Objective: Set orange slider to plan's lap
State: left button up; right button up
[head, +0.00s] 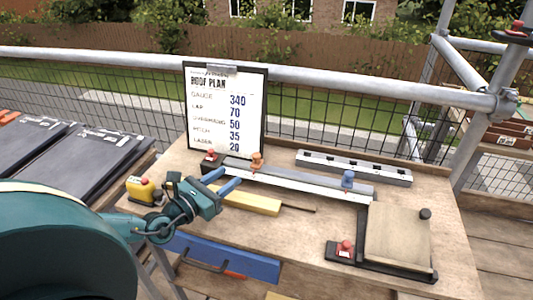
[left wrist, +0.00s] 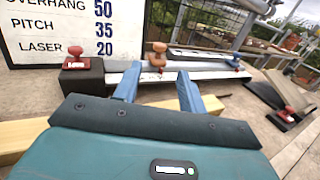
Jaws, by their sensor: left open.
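The orange slider (head: 257,162) stands on a long grey rail (head: 300,182) with a pale front strip, near the rail's left end. The left wrist view shows the orange slider (left wrist: 157,57) just beyond and between my fingertips. The plan (head: 224,110) stands on a clipboard behind the rail and reads LAP 70. A blue slider (head: 348,179) sits farther right on the rail. My left gripper (head: 225,180) is open, its two blue fingers pointing toward the orange slider, apparently apart from it. The scale marks are too small to read. My right gripper is out of view.
A red knob on a black block (left wrist: 82,75) stands at the rail's left end. A yellow bar (head: 250,202) lies in front of the rail. A yellow box with a red button (head: 143,189) is left, a board on a black frame (head: 397,238) right. A grey slotted bar (head: 354,167) lies behind.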

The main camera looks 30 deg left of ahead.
aim_at(256, 154)
pick_arm(q)
jog(key=w, duration=0.4)
jog(key=w+d, duration=0.1)
jog(key=w, duration=0.3)
jog(key=w+d, duration=0.1)
jog(key=w, duration=0.3)
jog(key=shift+w, duration=0.1)
grip_shut()
